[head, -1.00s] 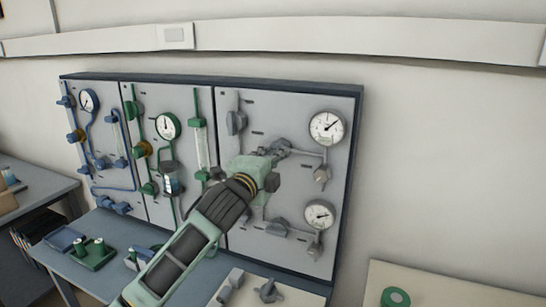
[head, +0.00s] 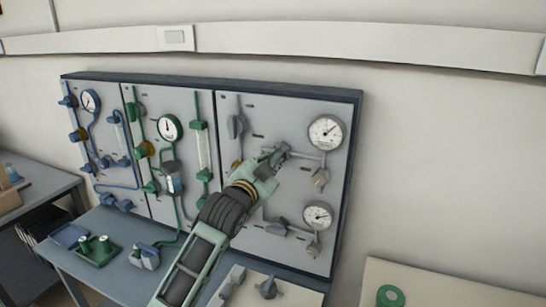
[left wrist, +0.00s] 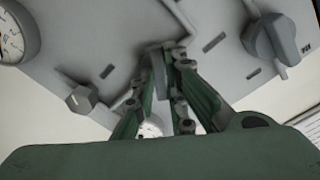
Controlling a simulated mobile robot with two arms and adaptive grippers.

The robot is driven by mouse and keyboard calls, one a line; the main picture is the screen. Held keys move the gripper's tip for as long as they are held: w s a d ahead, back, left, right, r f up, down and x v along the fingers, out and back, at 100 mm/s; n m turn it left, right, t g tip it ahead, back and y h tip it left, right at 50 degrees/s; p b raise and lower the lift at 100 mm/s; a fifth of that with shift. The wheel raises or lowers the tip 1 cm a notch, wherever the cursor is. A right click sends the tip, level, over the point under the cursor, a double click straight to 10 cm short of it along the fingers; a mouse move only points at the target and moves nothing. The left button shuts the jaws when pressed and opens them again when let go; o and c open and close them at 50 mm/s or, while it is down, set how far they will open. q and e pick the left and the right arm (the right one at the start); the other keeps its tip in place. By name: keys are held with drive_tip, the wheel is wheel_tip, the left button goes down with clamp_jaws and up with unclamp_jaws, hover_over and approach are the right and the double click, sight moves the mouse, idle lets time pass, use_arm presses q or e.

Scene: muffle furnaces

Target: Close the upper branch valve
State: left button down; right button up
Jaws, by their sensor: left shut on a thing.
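The upper branch valve (head: 283,149) is a small grey valve on the right panel, left of the upper gauge. My left gripper (head: 276,157) reaches up to it from below left and is shut on its handle. In the left wrist view, the green fingers (left wrist: 166,58) close around the grey handle (left wrist: 157,66). The gripper covers much of the valve, so its exact turn angle cannot be told. My right gripper is not in view.
An upper gauge (head: 326,132) and a lower gauge (head: 317,215) sit to the right. A lower grey valve (head: 277,228) is below, and a grey knob (head: 236,127) is at the upper left. A bench (head: 110,269) runs below the panels.

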use_arm(q)
drive_tip(key=n+p, duration=0.2)
drive_tip(key=n, duration=0.3)
drive_tip(key=shift+f+n+p, duration=0.1)
drive_tip(key=shift+n+p, duration=0.4)
drive_tip(key=shift+n, duration=0.6)
drive_tip(key=c, duration=1.8)
unclamp_jaws()
drive_tip(key=v, duration=1.2)
drive_tip(key=shift+f, duration=0.1)
